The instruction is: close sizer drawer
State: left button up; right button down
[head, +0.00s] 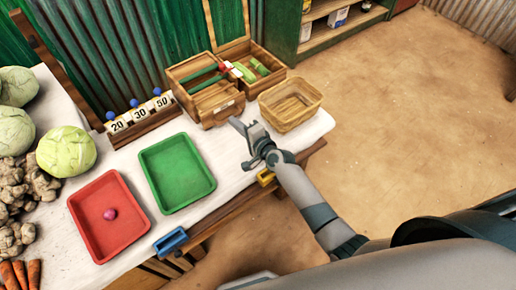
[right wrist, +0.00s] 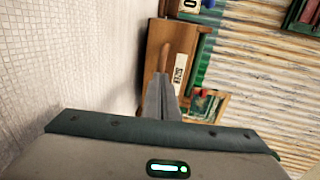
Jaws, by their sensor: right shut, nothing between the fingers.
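The wooden sizer box (head: 180,78) stands at the back of the white table. Its drawer front (head: 223,112) carries a small white label and faces the table's front. The drawer looks pulled out toward me, but how far I cannot tell. In the right wrist view the labelled wooden front (right wrist: 181,82) with a brown handle (right wrist: 165,57) lies just beyond my fingers. My right gripper (head: 241,127) is shut and empty, in front and slightly right of the drawer front, apparently apart from it. It also shows in the right wrist view (right wrist: 163,82). My left gripper is out of view.
A wooden basket (head: 290,104) stands right of the box. A green tray (head: 178,172) and a red tray (head: 105,225) with a pink ball lie at the left. Open floor lies right of the table.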

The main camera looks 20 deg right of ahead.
aim_at(224, 111)
jog(key=x, duration=0.4)
jog(key=shift+r+b, duration=0.35)
jog(key=shift+w+d+r, duration=0.1)
jog(key=shift+r, duration=0.2)
